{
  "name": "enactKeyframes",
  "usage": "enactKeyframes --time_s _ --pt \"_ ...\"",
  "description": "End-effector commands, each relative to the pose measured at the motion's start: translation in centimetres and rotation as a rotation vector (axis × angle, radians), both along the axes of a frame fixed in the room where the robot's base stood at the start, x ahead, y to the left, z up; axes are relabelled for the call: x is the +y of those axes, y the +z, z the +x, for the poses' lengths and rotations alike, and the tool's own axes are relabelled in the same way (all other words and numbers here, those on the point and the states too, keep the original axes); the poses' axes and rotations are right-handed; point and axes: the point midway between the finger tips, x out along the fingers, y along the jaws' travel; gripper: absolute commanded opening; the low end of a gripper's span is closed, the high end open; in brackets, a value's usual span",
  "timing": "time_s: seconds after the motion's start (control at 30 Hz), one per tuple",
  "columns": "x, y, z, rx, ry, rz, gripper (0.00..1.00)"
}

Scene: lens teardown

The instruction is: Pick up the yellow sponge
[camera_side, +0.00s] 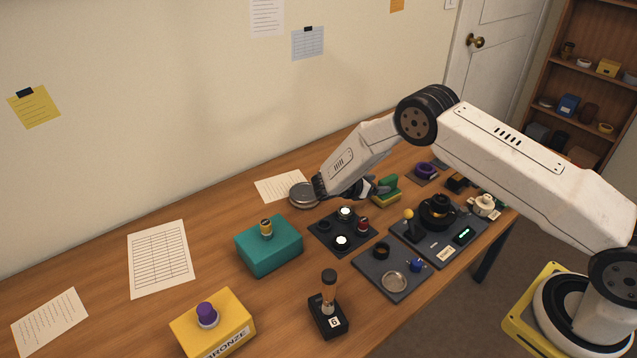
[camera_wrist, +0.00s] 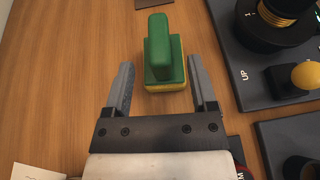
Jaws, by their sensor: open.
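The yellow sponge (camera_wrist: 168,87) lies on the wooden table in the wrist view. It has a green top with a raised green grip, and only a yellow strip shows along its near edge. In the side view the sponge (camera_side: 387,198) is partly behind my gripper (camera_side: 371,188). In the wrist view my gripper (camera_wrist: 161,68) is open and empty. Its two fingers point toward the sponge, one to each side of its near end, with gaps on both sides. I cannot tell the exact height of the fingertips over the table.
A dark panel with a yellow knob (camera_wrist: 306,75) lies right of the sponge in the wrist view. In the side view, a dark button panel (camera_side: 325,240) and a teal block (camera_side: 270,252) stand nearer the camera. Bare table lies left of the sponge in the wrist view.

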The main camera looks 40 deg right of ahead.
Motion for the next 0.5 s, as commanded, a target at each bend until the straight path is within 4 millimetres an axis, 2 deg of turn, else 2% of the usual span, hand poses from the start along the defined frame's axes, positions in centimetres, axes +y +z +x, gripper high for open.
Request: enactKeyframes --time_s 0.5 --pt "-4.5 -1.7 -0.4 0.000 0.000 0.000 0.74"
